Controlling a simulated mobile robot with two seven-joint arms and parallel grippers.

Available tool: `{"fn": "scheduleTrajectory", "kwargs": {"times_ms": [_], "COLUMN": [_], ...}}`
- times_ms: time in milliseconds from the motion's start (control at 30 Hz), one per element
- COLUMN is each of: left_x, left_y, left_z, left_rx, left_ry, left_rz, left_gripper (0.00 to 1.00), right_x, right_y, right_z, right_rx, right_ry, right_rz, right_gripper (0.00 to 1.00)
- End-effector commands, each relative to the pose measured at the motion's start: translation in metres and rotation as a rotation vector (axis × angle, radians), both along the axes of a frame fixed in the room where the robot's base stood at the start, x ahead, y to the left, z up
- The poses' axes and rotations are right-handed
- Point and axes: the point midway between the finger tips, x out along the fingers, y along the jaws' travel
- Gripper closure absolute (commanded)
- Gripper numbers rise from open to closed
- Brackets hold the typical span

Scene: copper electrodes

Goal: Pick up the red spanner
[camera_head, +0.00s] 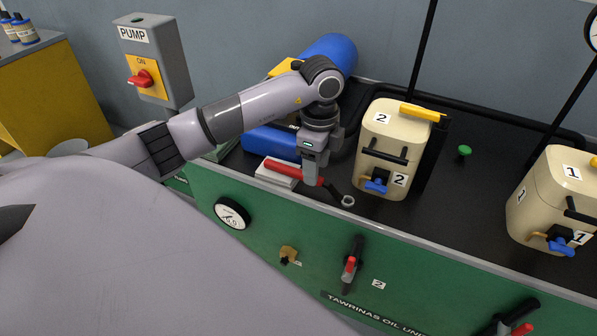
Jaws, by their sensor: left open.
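The red spanner (286,168) lies near the front edge of the bench top, its red handle on a white block (274,178) and its dark shaft running right to a grey ring-shaped head (347,201). My left gripper (311,182) points down at the right end of the red handle and is open. Its fingers hide part of the spanner there. I cannot tell whether they touch it. My right gripper is not in view.
A cream canister marked 2 (393,135) stands just right of my left gripper. A blue cylinder (270,141) lies behind it on the left. Another cream canister marked 1 (545,195) stands far right. Black bench top (455,205) is clear between the canisters, apart from a green knob (464,151).

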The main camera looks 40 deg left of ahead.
Motion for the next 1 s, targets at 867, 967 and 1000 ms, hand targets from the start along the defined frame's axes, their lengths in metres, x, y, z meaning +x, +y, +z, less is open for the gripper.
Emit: {"fn": "scheduleTrajectory", "kwargs": {"times_ms": [867,967,1000], "left_x": [0.002,0.002,0.002], "left_y": [0.001,0.002,0.001], "left_z": [-0.033,-0.032,-0.030], "left_rx": [-0.003,-0.003,-0.004], "left_ry": [-0.001,-0.002,-0.002], "left_rz": [-0.003,-0.003,-0.004], "left_gripper": [1.00,1.00,1.00], "right_x": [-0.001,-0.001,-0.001], "right_y": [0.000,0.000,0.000], "right_z": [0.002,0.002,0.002], "right_rx": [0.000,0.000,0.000], "right_ry": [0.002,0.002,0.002], "right_rz": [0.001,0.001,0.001], "right_gripper": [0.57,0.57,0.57]}}
